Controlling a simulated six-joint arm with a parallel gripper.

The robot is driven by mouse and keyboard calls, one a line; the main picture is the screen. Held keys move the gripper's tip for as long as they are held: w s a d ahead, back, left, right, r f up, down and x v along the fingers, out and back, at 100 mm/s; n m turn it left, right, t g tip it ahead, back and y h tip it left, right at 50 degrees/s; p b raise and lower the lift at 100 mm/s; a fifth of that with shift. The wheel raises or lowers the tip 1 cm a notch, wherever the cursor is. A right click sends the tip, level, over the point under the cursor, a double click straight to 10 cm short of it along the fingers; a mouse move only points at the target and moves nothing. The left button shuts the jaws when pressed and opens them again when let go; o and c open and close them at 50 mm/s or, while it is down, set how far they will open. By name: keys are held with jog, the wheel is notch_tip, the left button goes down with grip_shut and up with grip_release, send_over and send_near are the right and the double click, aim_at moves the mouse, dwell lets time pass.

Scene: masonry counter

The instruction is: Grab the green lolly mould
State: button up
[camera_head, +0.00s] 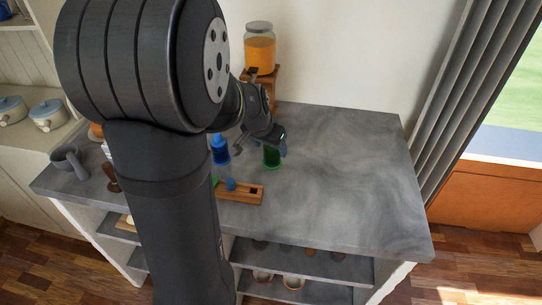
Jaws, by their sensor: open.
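The green lolly mould (271,157) stands upright on the grey counter, partly hidden at its top by my gripper. My gripper (262,146) is open, with its fingers at the upper part of the green mould. One finger shows to the left of the mould and one at its right edge. I cannot tell whether they touch it or how far they are from it in depth.
A blue mould (220,152) stands close to the left. A wooden holder (262,188) with a blue piece lies in front. A jar of orange liquid (260,50) is on a wooden stand behind. A grey mortar (69,162) is far left. The counter's right side (355,175) is clear.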

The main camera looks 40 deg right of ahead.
jog(key=shift+x, duration=2.95)
jog(key=shift+w+d+r, duration=0.1)
jog(key=shift+w, duration=0.1)
jog(key=c, duration=1.1)
